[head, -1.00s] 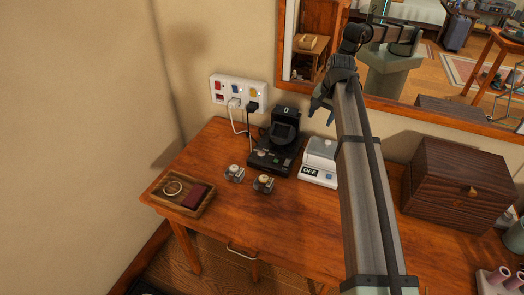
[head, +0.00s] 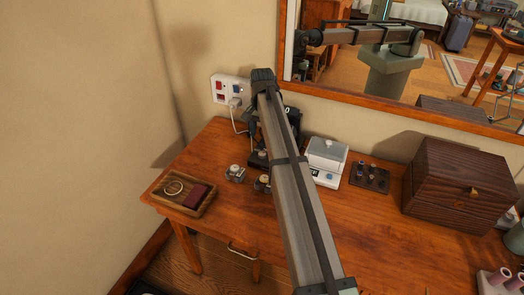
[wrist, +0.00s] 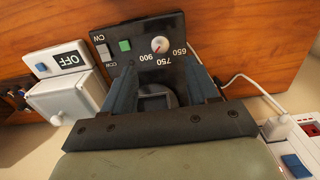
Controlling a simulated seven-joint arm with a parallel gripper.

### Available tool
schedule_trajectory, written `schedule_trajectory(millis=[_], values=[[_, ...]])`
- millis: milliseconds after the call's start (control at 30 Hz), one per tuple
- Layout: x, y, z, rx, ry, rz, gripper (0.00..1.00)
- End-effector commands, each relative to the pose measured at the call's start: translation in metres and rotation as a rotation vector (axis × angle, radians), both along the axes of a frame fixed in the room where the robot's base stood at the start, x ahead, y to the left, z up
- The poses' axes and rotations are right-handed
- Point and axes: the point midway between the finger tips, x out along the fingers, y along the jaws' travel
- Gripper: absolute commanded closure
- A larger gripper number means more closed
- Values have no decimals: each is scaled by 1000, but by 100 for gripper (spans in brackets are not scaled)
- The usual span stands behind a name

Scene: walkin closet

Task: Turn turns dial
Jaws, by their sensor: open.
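The turns dial (wrist: 159,45) is a small white knob with a red mark. It sits on the black control panel (wrist: 128,62) of a watch winder, beside the numbers 650, 750 and 900. I cannot tell exactly which number the mark points to. A green button (wrist: 125,45) and a CW/CCW switch (wrist: 103,52) are on the same panel. My gripper (wrist: 163,75) is open, its two fingers spread over the winder, with the dial just beyond the gap between the fingertips and apart from them. In the head view my arm hides most of the winder (head: 294,117).
A white box with an OFF label (wrist: 68,75) stands close to one finger; it also shows in the head view (head: 325,155). A wall socket panel (head: 220,92) with cables is behind.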

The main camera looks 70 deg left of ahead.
Motion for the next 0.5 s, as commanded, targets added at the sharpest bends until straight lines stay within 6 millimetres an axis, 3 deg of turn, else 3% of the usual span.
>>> schedule_trajectory(millis=[300, 500], values=[[0, -1, -56, -1, 1, 0, 41], [0, 0, -80, 1, 1, 0, 41]])
